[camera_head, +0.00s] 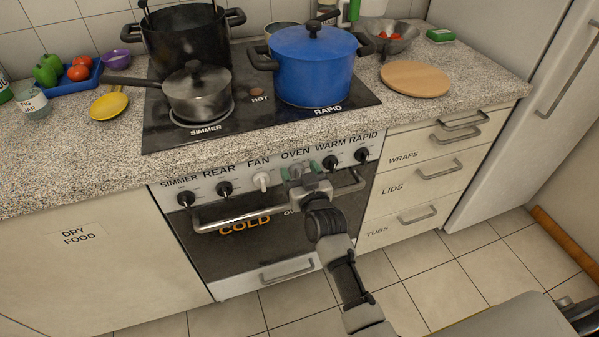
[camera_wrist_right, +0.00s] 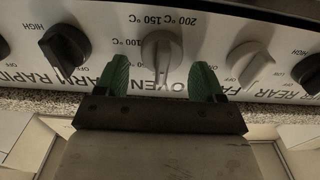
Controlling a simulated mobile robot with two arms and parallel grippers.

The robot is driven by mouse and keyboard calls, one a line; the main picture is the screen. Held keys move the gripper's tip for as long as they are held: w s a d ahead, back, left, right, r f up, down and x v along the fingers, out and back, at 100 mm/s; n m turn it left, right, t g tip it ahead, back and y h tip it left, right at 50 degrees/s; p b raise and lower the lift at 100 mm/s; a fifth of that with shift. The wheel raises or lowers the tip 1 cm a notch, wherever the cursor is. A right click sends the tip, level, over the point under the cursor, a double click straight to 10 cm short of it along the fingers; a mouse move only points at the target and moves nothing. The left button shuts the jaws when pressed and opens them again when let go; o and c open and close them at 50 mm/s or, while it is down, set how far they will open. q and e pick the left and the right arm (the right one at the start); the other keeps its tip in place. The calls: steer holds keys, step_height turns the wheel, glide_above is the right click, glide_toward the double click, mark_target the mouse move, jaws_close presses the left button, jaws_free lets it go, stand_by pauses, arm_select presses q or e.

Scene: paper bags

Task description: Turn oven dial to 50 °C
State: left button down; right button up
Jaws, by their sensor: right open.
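The ridge looks about vertical in the right wrist view, where the lettering is upside down. In the head view, my right gripper (camera_head: 300,172) is at the panel and partly hides the dial. My left gripper is not in view.
Beside the dial are the white fan knob (camera_wrist_right: 248,62) and the black warm knob (camera_wrist_right: 66,48). The oven handle bar (camera_head: 240,219) runs below the panel. A blue pot (camera_head: 312,70), a black pot (camera_head: 186,45) and a saucepan (camera_head: 197,97) stand on the stove above.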

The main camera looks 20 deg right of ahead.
steer(key=shift+w, duration=0.1)
steer(key=c, duration=0.9)
steer(key=shift+m, duration=0.3)
steer(key=shift+d+m+p, duration=0.1)
steer(key=shift+m+p, duration=0.4)
steer(key=shift+d+m+p, duration=0.15)
steer(key=shift+m+p, duration=0.35)
steer(key=shift+m, duration=0.7)
steer(key=shift+d+f+m, duration=0.1)
steer(key=shift+d+m, duration=0.05)
steer(key=shift+m, duration=1.05)
steer(key=shift+d+f+m+p, duration=0.1)
steer(key=shift+m+p, duration=0.1)
steer(key=shift+m, duration=0.65)
steer(key=shift+d+f+m+p, duration=0.1)
steer(key=shift+m+p, duration=0.05)
steer(key=shift+m, duration=0.7)
